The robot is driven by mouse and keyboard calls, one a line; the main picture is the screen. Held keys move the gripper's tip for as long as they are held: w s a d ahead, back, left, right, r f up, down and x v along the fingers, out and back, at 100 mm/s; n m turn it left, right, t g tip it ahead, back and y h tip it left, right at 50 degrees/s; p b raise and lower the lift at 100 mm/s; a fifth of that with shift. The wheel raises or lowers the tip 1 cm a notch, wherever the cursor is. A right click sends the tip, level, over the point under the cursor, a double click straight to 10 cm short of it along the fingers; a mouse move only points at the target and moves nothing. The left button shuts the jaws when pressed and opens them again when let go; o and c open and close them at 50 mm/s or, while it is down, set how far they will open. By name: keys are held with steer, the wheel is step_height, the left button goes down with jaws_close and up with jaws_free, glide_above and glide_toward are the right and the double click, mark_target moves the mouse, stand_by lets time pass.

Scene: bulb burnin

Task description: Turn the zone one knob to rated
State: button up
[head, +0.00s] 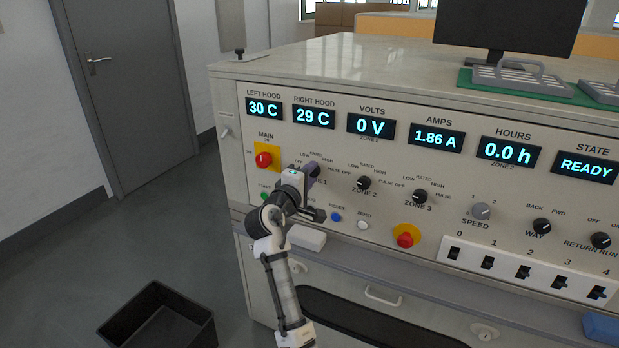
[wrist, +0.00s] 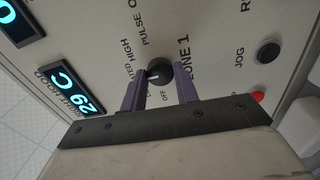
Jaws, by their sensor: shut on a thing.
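The zone one knob (wrist: 158,72) is a round black knob on the beige panel. In the wrist view it sits between the two purple fingers of my gripper (wrist: 161,84), which is shut on it. Its white pointer line points left in the picture, roughly toward the partly hidden RATED mark (wrist: 127,73); the exact angle is hard to tell. HIGH and PULSE show above the knob; the LOW and OFF side is partly covered by a finger. In the head view my gripper (head: 312,172) is at the panel under the hood displays, and the knob is mostly hidden.
The zone two knob (head: 363,183) and zone three knob (head: 418,196) stand to the right. A red main switch (head: 263,159) is close on the left. The blue reset button (head: 336,217) is below. The volts display (head: 371,126) reads 0 V; the state display (head: 586,167) reads READY.

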stand_by(0.4)
steer(key=o, duration=1)
steer(key=b+v, duration=0.1)
steer(key=v, duration=1.2)
steer(key=shift+s+a+b, duration=0.15)
steer(key=shift+s+b, duration=0.25)
